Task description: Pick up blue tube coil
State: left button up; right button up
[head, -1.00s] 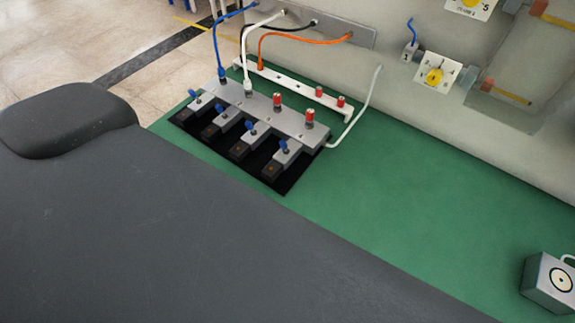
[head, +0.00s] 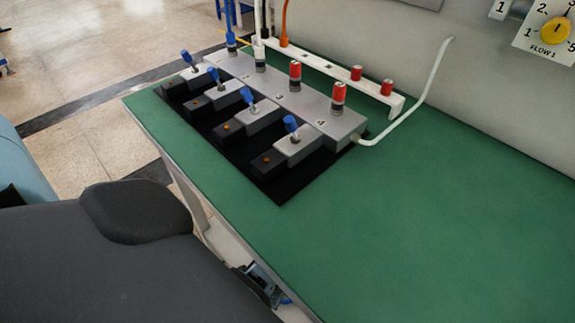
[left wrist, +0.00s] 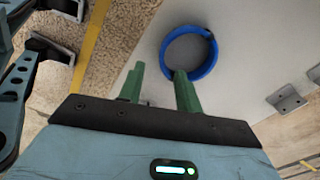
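The blue tube coil (left wrist: 214,58) shows in the left wrist view as a ring against a pale grey surface. Its right edge carries a small dark part. My left gripper (left wrist: 159,70) is open, with two green fingers apart and nothing seen between them. The right finger's tip overlaps the coil's lower left edge in the picture; I cannot tell whether they touch. The coil is not seen in the head view. Neither gripper shows in the head view, and my right gripper is in no view.
The green bench top (head: 420,200) is clear at the front and right. A grey valve manifold (head: 275,100) with blue levers and red-capped fittings stands at its back left. A white rail (head: 325,68) and white tube (head: 425,95) lie behind. Grey brackets (left wrist: 287,99) show in the left wrist view.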

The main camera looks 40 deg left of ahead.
pick_arm(q)
jog(key=shift+w, duration=0.1)
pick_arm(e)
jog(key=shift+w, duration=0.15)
